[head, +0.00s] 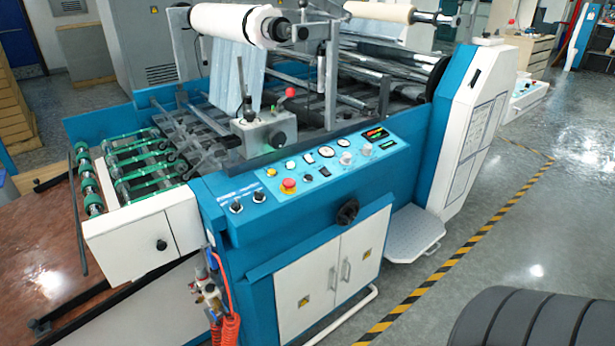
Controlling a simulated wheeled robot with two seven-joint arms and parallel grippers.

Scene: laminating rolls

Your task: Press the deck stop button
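A sloped blue control panel (338,173) runs along the front of the laminating machine. A red mushroom button on a yellow base (288,185) stands up from the panel's left part. It is the most stop-like button in view, but I cannot read any label that names it the deck stop. Two dark rotary knobs (236,207) sit to its left, and small buttons (290,165) sit just behind it. Nothing covers the red button. Neither of my grippers is in view.
A black handwheel (347,212) sticks out above white cabinet doors (328,268). Red coiled hoses (230,315) hang at the front left corner. A metal step (414,234) stands at the right.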

